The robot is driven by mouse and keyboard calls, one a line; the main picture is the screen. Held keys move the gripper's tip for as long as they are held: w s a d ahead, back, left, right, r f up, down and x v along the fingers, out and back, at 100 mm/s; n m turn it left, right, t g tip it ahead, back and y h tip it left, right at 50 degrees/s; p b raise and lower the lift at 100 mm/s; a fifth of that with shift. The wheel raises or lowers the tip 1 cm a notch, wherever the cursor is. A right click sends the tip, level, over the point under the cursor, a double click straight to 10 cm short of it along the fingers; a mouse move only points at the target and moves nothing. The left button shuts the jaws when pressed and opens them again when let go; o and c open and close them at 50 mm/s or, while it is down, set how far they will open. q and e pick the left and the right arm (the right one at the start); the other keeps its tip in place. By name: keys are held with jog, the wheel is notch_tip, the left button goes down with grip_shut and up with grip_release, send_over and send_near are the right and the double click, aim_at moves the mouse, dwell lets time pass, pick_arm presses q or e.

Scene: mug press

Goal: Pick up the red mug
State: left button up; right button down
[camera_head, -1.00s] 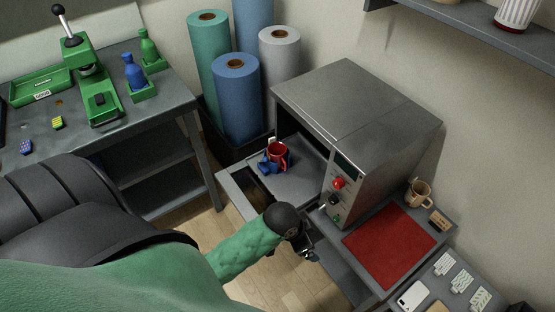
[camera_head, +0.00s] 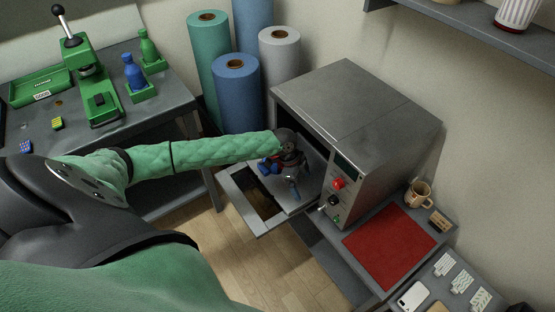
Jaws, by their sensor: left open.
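The red mug (camera_head: 276,159) is on the grey pull-out tray in front of the oven-like grey machine. It is now mostly hidden behind my left gripper, with only small red patches showing. A blue fixture (camera_head: 265,168) sits against the mug's left side. My left gripper (camera_head: 291,180) is open, reaching in from the left directly over the mug, with one finger showing on its near side. The other finger is hard to make out, and I cannot tell whether the fingers touch the mug. My right gripper is not in view.
The grey machine (camera_head: 356,115) stands close on the right of the tray, with a red knob (camera_head: 338,183). Rolls of material (camera_head: 236,95) stand behind. A red mat (camera_head: 390,246) and a tan mug (camera_head: 418,194) are at right. A bench with a green press (camera_head: 92,85) is at left.

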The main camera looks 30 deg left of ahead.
pick_arm(q)
jog(key=w+a+r, duration=0.3)
jog(key=w+a, duration=0.1)
jog(key=a, duration=0.6)
jog(key=w+a+r, duration=0.3)
jog(key=w+a, duration=0.2)
jog(key=a, duration=0.5)
notch_tip(320, 180, down, 7)
jog(key=d+t+p, duration=0.1)
jog(key=d+p, duration=0.2)
jog(key=shift+w+r+n, duration=0.15)
jog(key=shift+w+n, duration=0.15)
jog(key=shift+n, duration=0.1)
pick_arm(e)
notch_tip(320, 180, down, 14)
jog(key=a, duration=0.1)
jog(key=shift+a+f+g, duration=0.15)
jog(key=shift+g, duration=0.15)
pick_arm(q)
jog(key=shift+c, duration=0.5)
jog(key=c, duration=1.5)
jog(key=shift+c, duration=0.3)
jog(key=shift+r, duration=0.1)
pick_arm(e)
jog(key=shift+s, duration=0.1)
